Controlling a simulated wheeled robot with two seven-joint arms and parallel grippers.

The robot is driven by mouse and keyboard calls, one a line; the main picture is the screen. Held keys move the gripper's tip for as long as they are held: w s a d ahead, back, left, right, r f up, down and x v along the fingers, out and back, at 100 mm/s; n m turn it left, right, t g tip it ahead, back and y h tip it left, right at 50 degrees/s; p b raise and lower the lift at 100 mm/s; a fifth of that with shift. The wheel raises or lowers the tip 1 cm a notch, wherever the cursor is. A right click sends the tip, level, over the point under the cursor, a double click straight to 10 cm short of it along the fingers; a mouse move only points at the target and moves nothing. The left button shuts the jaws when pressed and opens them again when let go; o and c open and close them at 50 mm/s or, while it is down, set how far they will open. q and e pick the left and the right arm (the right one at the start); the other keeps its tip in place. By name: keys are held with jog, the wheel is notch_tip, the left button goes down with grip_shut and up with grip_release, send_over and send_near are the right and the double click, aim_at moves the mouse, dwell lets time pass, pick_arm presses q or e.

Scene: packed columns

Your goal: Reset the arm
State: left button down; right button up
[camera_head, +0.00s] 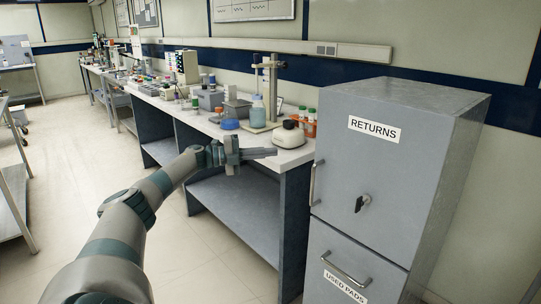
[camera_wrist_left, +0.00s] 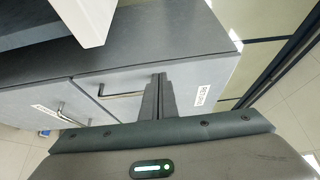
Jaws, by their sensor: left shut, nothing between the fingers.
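My left arm reaches in from the lower left in the head view. Its gripper (camera_head: 274,152) is shut and empty, its fingers pointing right, in front of the bench edge and left of the grey cabinet (camera_head: 385,200). In the left wrist view the two fingers (camera_wrist_left: 158,78) lie together with nothing between them, seen against the cabinet front. The cabinet's upper door, labelled RETURNS (camera_head: 374,129), looks shut, with a key (camera_head: 362,203) in its lock and a handle (camera_head: 313,184) at its left. My right gripper is not in view.
The lower drawer, labelled USED PADS (camera_head: 343,287), has a handle (camera_head: 346,270). Open floor (camera_head: 85,150) lies at left.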

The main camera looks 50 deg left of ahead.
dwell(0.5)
